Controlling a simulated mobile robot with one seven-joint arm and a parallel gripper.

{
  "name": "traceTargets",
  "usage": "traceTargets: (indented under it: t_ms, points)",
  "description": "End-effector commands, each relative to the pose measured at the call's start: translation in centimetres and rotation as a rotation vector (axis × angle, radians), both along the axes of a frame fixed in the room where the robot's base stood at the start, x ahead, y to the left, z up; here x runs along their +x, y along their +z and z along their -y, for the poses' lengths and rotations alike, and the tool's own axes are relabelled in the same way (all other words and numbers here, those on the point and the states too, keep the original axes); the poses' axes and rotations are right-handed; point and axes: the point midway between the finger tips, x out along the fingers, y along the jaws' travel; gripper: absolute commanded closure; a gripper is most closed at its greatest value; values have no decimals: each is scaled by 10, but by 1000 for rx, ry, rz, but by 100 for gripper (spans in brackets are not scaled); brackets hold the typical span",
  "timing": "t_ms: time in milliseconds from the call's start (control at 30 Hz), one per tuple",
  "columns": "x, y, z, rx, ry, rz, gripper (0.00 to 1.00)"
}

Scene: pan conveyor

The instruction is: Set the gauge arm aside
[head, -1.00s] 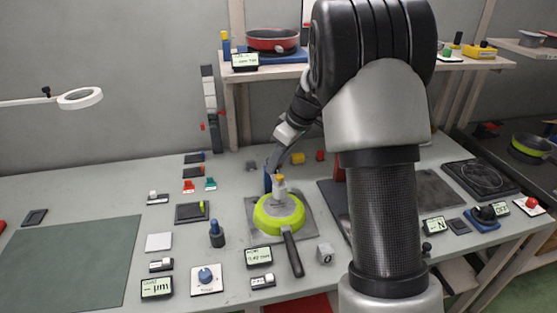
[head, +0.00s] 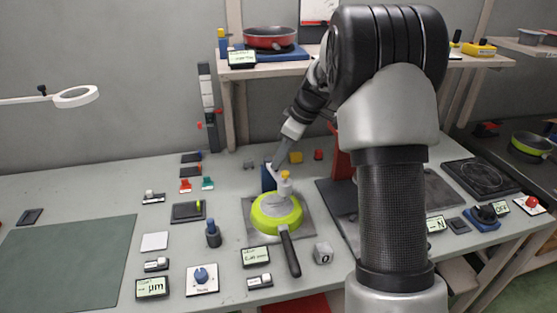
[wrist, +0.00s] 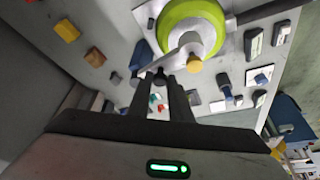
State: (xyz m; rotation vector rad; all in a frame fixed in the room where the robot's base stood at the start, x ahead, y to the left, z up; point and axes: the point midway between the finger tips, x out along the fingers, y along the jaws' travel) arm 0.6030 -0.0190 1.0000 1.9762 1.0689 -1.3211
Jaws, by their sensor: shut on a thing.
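The gauge arm (head: 277,171) is a pale bar with a yellow knob (head: 286,175) near its outer end, beside a blue post (head: 268,178). In the wrist view the pale gauge arm (wrist: 174,54) runs from my fingertips toward the green pan (wrist: 172,17). My gripper (head: 275,163) reaches down from behind and is shut on the gauge arm near the post. The fingertips (wrist: 160,80) partly hide the gripped part.
A grey cube (head: 323,253) and a green-lit display (head: 256,257) stand near the pan. A dark blue upright peg (head: 213,234) stands to its left. The green mat (head: 68,262) at left is clear.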

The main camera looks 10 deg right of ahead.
Motion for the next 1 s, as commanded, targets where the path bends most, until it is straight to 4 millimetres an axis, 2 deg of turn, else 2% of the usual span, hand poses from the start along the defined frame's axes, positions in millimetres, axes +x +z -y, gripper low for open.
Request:
traceTargets:
  t_ms: [600,1000]
  points:
    - [20,4,28,2,518,1,100]
    - [28,2,34,0,674,2,100]
